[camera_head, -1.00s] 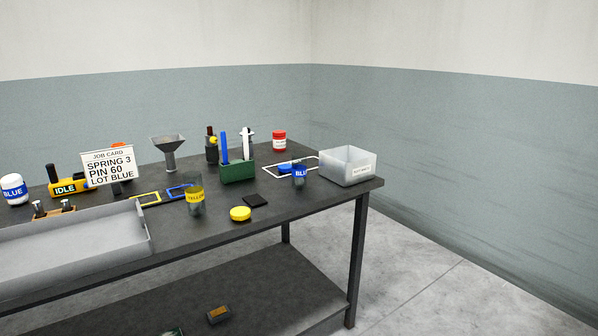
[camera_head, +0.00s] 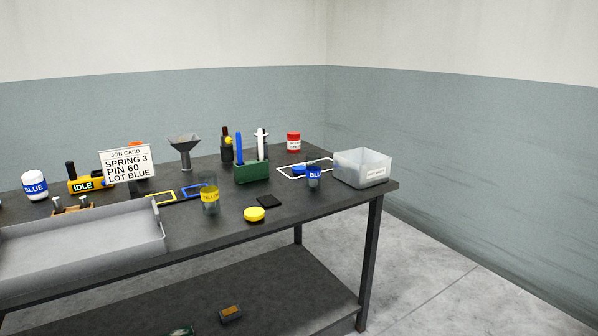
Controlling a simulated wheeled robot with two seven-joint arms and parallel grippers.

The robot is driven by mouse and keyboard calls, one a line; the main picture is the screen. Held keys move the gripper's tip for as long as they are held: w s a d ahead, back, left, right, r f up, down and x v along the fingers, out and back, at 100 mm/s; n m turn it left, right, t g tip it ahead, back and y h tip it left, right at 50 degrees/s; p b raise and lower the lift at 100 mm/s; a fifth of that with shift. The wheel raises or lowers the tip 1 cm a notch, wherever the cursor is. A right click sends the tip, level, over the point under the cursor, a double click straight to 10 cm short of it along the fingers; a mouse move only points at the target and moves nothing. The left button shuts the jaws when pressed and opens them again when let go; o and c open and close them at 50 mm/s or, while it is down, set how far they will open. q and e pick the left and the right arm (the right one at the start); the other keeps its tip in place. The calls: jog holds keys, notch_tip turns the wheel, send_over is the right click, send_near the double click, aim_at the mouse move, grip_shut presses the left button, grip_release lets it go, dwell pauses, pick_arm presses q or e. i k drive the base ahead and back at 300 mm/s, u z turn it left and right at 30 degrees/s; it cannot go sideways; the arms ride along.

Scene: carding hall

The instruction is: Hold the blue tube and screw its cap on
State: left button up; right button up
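The blue tube (camera_head: 314,177) is a clear upright tube with a blue label, standing on the right part of the dark table, in front of a white outlined area. A blue cap (camera_head: 298,170) lies flat inside that white outline, just behind and left of the tube; the two are apart. A second clear tube with a yellow label (camera_head: 209,197) stands nearer the middle, and a yellow cap (camera_head: 254,214) lies to its right. Neither of my grippers shows in the view.
A translucent bin (camera_head: 361,168) stands at the table's right end. A green rack (camera_head: 251,172) holds a blue and a white tool. A large grey tray (camera_head: 80,250) fills the front left. A job card (camera_head: 126,164) reads SPRING 3, PIN 60, LOT BLUE. Floor at the right is clear.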

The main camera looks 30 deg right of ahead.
aim_at(313, 159)
jog(key=z, duration=2.55)
jog(key=i, duration=2.3)
jog(key=u, duration=3.05)
